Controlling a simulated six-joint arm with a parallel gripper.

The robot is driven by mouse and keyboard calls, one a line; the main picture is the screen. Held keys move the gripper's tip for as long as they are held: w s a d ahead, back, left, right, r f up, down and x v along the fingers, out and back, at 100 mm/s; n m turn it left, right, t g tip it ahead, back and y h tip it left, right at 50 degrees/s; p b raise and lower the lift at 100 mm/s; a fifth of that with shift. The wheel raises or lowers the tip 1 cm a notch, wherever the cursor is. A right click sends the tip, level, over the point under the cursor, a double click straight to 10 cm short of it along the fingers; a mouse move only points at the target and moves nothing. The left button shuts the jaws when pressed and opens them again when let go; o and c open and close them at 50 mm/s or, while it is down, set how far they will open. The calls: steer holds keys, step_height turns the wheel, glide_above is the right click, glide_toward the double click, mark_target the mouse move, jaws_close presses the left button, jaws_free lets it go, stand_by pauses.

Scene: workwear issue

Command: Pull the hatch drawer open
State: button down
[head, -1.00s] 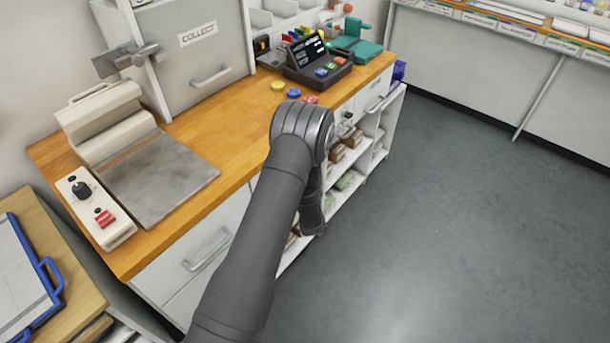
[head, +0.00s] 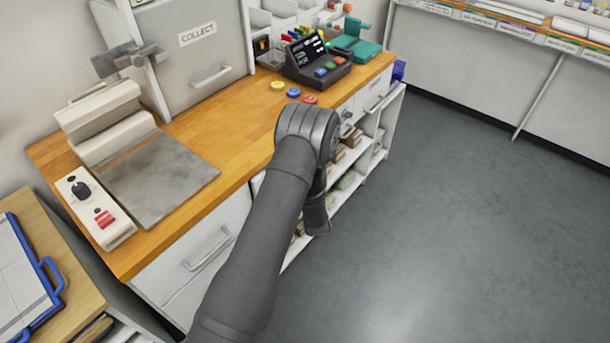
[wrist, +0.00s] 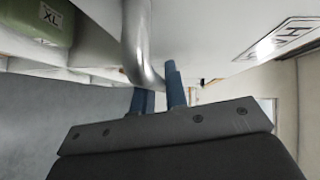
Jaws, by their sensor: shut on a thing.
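The hatch drawer's pale front (wrist: 205,35) fills the upper part of the wrist view and carries a label (wrist: 280,38) of which the letters "HA" show. A curved metal handle (wrist: 137,45) stands out from this front. My gripper (wrist: 158,86) is shut on the handle, with one blue finger on each side of the bar. In the head view my dark wrist covers the gripper and most of the drawer beside the counter's front edge. How far the drawer stands out cannot be told.
The wooden counter (head: 225,120) holds a dark till-like device (head: 316,65) and coloured buttons (head: 293,92). Open shelves (head: 345,185) with stock lie below. A green bin marked XL (wrist: 42,22) is near the handle. The grey floor (head: 460,210) to the right is clear.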

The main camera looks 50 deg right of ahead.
steer(key=s, duration=2.7)
steer(key=shift+s, duration=0.1)
steer(key=c, duration=1.7)
jaws_free()
steer(key=v, duration=1.7)
steer(key=shift+s+a, duration=0.1)
steer(key=shift+s, duration=0.05)
steer(key=x, duration=1.7)
steer(key=shift+w, duration=0.2)
